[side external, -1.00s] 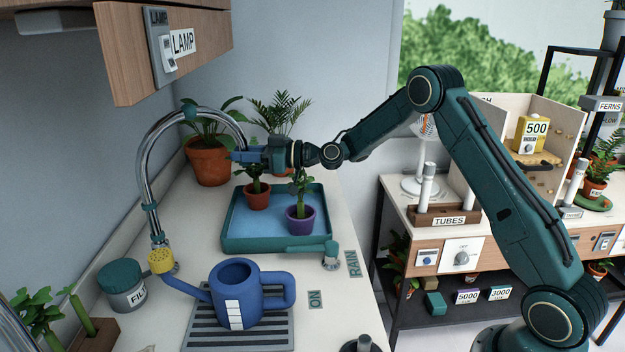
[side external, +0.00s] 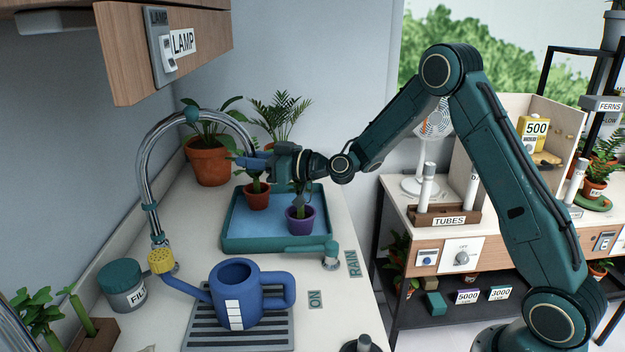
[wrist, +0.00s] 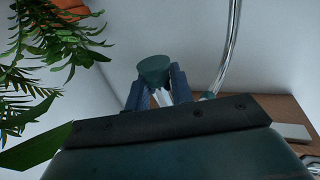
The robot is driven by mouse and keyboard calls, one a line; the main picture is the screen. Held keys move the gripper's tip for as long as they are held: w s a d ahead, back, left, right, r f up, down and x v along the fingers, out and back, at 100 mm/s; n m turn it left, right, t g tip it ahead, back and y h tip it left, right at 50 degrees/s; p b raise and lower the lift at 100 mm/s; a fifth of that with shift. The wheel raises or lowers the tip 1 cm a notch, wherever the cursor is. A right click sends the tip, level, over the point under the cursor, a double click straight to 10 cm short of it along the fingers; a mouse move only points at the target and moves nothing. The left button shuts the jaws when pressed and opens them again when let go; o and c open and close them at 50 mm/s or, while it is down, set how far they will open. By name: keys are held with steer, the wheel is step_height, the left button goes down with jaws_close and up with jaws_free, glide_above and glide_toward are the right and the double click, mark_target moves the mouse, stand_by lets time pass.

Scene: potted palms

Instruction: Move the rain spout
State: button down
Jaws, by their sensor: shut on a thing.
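The rain spout (side external: 172,122) is a curved chrome pipe with teal collars. It rises at the left of the counter and arches to the right over the blue-floored tray (side external: 232,240). My gripper (side external: 248,163) is at its far end, above the potted plants in the tray. In the wrist view, the blue fingers of my gripper (wrist: 157,92) are shut around the spout's end, and a dark teal nozzle (wrist: 153,69) shows between them. In the side view the fingers hide the nozzle.
A red pot (side external: 257,196) and a purple pot (side external: 300,221) stand in the tray under my gripper. A large terracotta pot (side external: 208,164) is behind. A blue watering can (side external: 236,288) stands in front on a grate. A teal tap lever (side external: 312,247) sits beside the RAIN label (side external: 353,263).

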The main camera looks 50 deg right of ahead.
steer(key=s+a+m+h, duration=0.1)
steer(key=s+a, duration=1.1)
steer(key=shift+s+r+t, duration=0.15)
steer(key=shift+s+t, duration=0.2)
steer(key=shift+t, duration=0.05)
stand_by(0.3)
stand_by(0.3)
steer(key=c, duration=1.3)
jaws_free()
steer(key=shift+s+d+f, duration=0.1)
steer(key=shift+s+f, duration=0.1)
steer(key=shift+s, duration=0.15)
